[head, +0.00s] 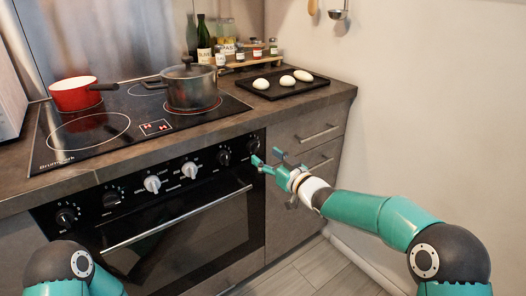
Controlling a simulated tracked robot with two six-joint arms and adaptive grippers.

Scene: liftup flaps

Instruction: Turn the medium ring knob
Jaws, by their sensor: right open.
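The oven front has a row of knobs along its black panel. From left to right they are a black knob (65,217), another black knob (111,198), a white knob (152,184), a second white knob (190,170), a black knob (223,157) and a black knob at the right end (253,145). I cannot read which one is the medium ring knob. My right gripper (264,160) is open, just in front of and below the right-end knob; I cannot tell whether it touches. My left gripper is out of view; only part of its arm shows at bottom left.
A red pan (77,94) and a lidded grey pot (190,86) stand on the black hob (85,146). A dark tray (265,91) with white dough pieces lies on the counter. The oven handle (175,219) runs below the knobs. Drawers (303,137) are right of the oven.

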